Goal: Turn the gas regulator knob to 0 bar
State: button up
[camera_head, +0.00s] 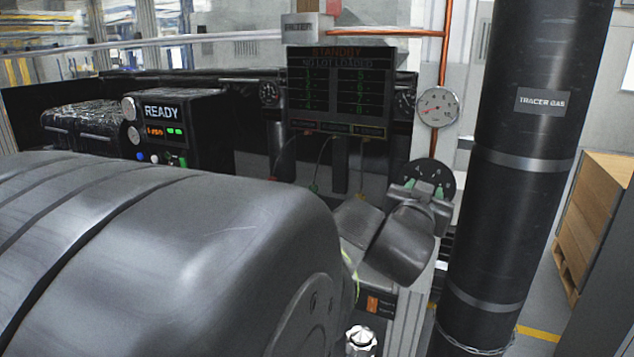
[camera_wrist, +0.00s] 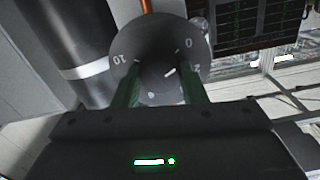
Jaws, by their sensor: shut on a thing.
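The regulator dial (camera_head: 427,172) is a dark round disc with white numbers on the post at the right of the head view. It also shows in the wrist view (camera_wrist: 165,40), with 0, 2 and 10 readable. My gripper (camera_head: 423,190) is at the dial, its green fingers on either side of the knob in front of it. In the wrist view the gripper (camera_wrist: 161,78) is shut on the knob (camera_wrist: 157,72). A short white mark shows between the fingers, on the 2 side; its exact reading is unclear. The fingers hide part of the scale.
A round white gauge (camera_head: 437,107) with a red needle is on the copper pipe above the dial. A thick black tracer gas column (camera_head: 525,150) stands close on the right. A dark display (camera_head: 340,90) reading STANDBY and a READY box (camera_head: 165,130) are behind on the left.

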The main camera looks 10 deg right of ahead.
jog(key=shift+n, duration=0.9)
jog(key=o, duration=1)
jog(key=p+v, duration=0.3)
jog(key=v, duration=1.1)
